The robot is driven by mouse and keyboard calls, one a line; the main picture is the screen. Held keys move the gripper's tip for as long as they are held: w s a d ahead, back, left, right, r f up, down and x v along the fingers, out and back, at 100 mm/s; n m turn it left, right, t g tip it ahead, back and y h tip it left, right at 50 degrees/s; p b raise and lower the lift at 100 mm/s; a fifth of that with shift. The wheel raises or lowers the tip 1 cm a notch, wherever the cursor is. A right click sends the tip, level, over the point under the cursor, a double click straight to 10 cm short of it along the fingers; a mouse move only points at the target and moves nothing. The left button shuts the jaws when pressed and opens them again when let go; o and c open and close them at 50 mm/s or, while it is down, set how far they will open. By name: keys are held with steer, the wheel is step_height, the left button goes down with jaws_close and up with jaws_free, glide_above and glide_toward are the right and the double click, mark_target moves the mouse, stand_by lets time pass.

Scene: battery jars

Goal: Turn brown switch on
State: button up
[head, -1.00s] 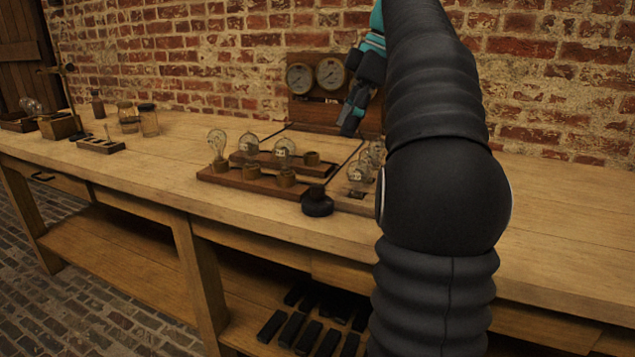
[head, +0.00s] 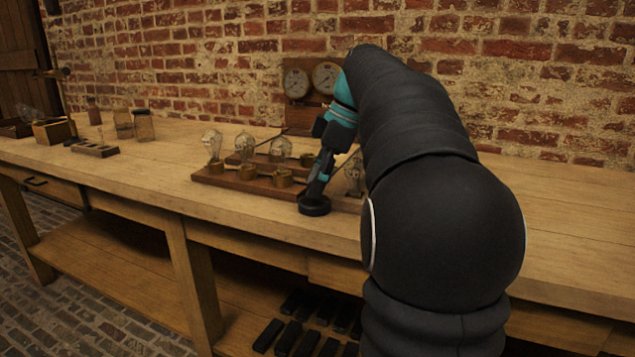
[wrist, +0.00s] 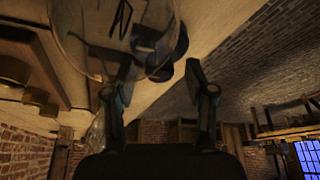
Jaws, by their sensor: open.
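A dark round switch (head: 314,207) with a low base sits at the bench's front edge, right of the bulb board. It looks nearly black, and I cannot tell a brown tint or its on/off state. My gripper (head: 318,186) points down just above it, hiding its knob; I cannot tell whether they touch. In the wrist view my gripper (wrist: 150,80) has its two fingers spread apart with nothing held between them. A dark rounded shape, probably the switch (wrist: 181,46), lies beyond the fingertips, partly behind a clear glass bulb (wrist: 95,35).
A stepped wooden board (head: 222,180) with several glass bulbs in brass sockets stands left of my gripper. Another bulb (head: 353,172) stands close at its right. Two gauges (head: 312,80) stand at the back. Jars (head: 143,125) are far left. The bench's right side is clear.

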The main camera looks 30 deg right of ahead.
jaws_close()
steer(key=shift+m, duration=0.3)
steer(key=m, duration=0.2)
steer(key=m+t+h, duration=0.1)
steer(key=m, duration=0.1)
steer(key=shift+a+t, duration=0.1)
steer(key=shift+t, duration=0.2)
steer(key=m+h, duration=0.1)
steer(key=m, duration=0.4)
steer(key=shift+a+r+t+h, duration=0.1)
steer(key=shift+t+h, duration=0.3)
steer(key=m, duration=0.2)
steer(key=m+h+p, duration=0.1)
steer(key=m, duration=0.1)
steer(key=shift+a+h, duration=0.1)
steer(key=shift+h, duration=0.2)
steer(key=shift+m+h+p, duration=0.6)
steer(key=shift+m+h, duration=0.2)
steer(key=shift+m, duration=1.3)
